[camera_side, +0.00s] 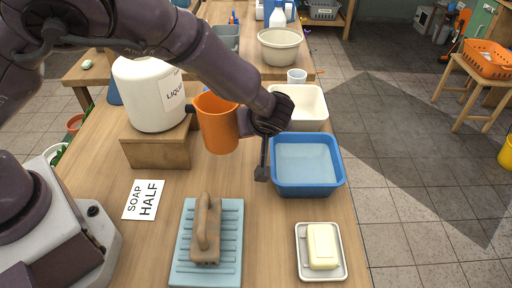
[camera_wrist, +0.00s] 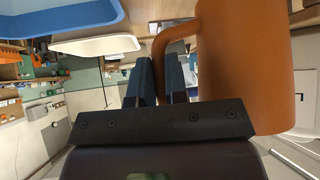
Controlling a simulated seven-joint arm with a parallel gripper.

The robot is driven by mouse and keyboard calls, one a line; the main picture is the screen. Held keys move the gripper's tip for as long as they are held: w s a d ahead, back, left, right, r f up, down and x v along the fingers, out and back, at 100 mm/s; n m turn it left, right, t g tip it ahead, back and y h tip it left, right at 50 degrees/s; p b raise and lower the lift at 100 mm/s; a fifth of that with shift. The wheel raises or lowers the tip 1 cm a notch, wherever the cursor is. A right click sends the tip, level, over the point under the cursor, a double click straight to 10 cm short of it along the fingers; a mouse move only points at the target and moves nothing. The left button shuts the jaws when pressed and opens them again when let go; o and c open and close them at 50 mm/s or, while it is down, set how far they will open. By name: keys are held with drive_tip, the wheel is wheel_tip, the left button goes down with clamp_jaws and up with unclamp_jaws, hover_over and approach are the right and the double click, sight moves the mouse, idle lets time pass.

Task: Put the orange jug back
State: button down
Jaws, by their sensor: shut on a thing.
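The orange jug (camera_side: 217,123) hangs in the air above the table, roughly upright, just right of the white "LIQUID" container in the side view. My gripper (camera_side: 246,119) is at the jug's right side, shut on its handle. In the wrist view, the two dark fingers of my gripper (camera_wrist: 160,80) close around the jug's handle, and the jug's orange body (camera_wrist: 245,65) fills the right part. The inside of the jug cannot be made out.
The white container (camera_side: 148,95) stands on a wooden block (camera_side: 157,148). A blue basin (camera_side: 338,182) holding pale liquid is at right, with a cream tray (camera_side: 316,98) behind. A washboard with a brush (camera_side: 206,228), a "SOAP HALF" card (camera_side: 143,200) and a soap dish (camera_side: 301,268) lie in front.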

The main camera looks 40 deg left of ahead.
wheel_tip(320, 180, down, 7)
drive_tip(key=shift+f, duration=0.15)
drive_tip(key=shift+f, duration=0.1)
idle(0.3)
drive_tip(key=c, duration=1.4)
unclamp_jaws()
drive_tip(key=shift+s+d+r, duration=0.1)
drive_tip(key=shift+d+r, duration=0.15)
drive_tip(key=shift+r, duration=0.15)
drive_tip(key=v, duration=1.1)
drive_tip(key=shift+s+d, duration=0.1)
drive_tip(key=shift+s, duration=0.05)
